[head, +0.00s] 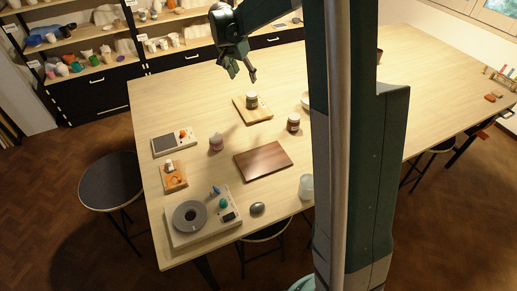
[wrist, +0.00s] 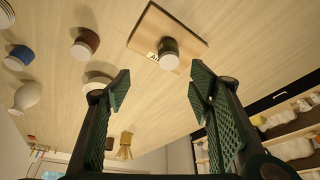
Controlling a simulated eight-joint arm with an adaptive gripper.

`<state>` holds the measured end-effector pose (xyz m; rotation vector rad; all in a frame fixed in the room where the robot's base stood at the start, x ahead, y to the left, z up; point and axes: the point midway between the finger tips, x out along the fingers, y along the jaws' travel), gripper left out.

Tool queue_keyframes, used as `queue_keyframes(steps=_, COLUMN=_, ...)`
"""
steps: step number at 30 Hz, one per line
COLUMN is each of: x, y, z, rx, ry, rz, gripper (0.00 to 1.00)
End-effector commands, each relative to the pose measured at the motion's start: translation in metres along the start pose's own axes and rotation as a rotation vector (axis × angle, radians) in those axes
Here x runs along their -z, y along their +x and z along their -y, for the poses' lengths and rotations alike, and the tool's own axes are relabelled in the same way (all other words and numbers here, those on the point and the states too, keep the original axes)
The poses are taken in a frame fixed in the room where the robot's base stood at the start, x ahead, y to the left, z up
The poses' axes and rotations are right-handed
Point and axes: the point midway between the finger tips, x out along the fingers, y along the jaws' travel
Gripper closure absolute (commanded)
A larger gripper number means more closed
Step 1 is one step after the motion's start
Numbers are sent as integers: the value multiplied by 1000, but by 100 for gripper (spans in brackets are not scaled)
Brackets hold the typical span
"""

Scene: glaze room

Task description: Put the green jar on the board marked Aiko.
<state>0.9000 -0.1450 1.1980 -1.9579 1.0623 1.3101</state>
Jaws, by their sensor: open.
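The green jar (head: 251,101) stands upright on a light wooden board (head: 262,115) near the middle of the table. In the wrist view the dark green jar (wrist: 169,52) with a pale end sits on the board (wrist: 150,22). A label beside it begins with "A", and the jar covers the rest. My gripper (head: 245,76) is above the table, beyond the board in the head view and apart from the jar. In the wrist view my gripper (wrist: 155,90) has its fingers wide apart with nothing between them.
A grey wheel (head: 190,216) stands at the front left. Shelves (head: 85,33) line the back. Bare table lies left of the light board.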

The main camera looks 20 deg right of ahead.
Motion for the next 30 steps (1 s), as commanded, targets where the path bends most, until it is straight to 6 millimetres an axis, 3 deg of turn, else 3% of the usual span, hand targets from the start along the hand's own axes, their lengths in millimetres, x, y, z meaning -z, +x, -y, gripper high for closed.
queue_keyframes(steps=12, x=-41, y=-77, z=-48, rx=85, ry=-159, rz=-1, gripper=47)
queue_keyframes(steps=30, x=-112, y=-155, z=-125, rx=205, ry=-382, rz=-27, gripper=47)
